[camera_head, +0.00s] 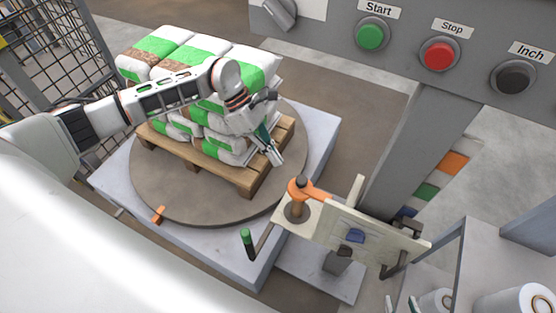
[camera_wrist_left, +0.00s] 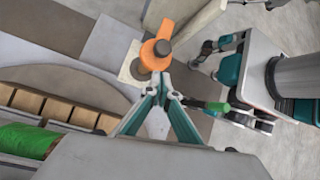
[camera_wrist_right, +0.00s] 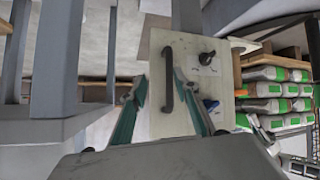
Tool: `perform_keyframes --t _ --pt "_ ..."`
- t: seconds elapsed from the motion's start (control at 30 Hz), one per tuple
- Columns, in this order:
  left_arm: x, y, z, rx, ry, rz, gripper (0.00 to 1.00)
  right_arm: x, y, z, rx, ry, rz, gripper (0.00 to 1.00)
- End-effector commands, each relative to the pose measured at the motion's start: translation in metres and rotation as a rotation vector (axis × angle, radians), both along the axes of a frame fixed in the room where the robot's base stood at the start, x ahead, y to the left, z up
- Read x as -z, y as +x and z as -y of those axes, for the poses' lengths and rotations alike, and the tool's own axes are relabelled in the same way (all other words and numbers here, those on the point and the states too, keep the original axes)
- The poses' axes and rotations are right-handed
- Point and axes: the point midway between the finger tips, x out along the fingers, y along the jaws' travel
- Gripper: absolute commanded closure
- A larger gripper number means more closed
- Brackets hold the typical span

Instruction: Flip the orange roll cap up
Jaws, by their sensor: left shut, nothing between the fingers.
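The orange roll cap (camera_head: 303,188) sits on a short post at the end of a pale panel, right of the turntable. It also shows in the left wrist view (camera_wrist_left: 150,60), with a dark round knob on it. My left gripper (camera_head: 277,160) is shut and empty. It is above the turntable's edge, just up and left of the cap; in its wrist view the fingertips point at the cap's near end, and contact cannot be told. My right gripper (camera_wrist_right: 160,82) is open in its own wrist view, facing a dark upright handle on the pale panel.
A pallet (camera_head: 225,168) of stacked bags stands on the round turntable (camera_head: 165,195). A green-tipped lever (camera_head: 246,240) rises in front of the panel (camera_head: 340,228). A control box with Start (camera_head: 370,36) and Stop (camera_head: 439,54) buttons hangs above right. Wire mesh stands at left.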

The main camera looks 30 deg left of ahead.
Motion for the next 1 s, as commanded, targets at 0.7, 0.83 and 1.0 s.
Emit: perform_keyframes --t 0.7,0.83,1.0 --pt "0.065 -0.009 0.048 -0.002 0.0 -0.001 1.0 -0.001 0.002 -0.003 -0.006 0.006 0.006 0.69" --pt "0.065 -0.009 0.048 -0.002 0.0 -0.001 1.0 -0.002 0.004 -0.003 -0.007 0.006 0.01 0.69" --pt "0.064 -0.009 0.048 -0.001 0.003 -0.001 1.0 -0.003 0.005 -0.003 -0.006 0.005 0.012 0.69"
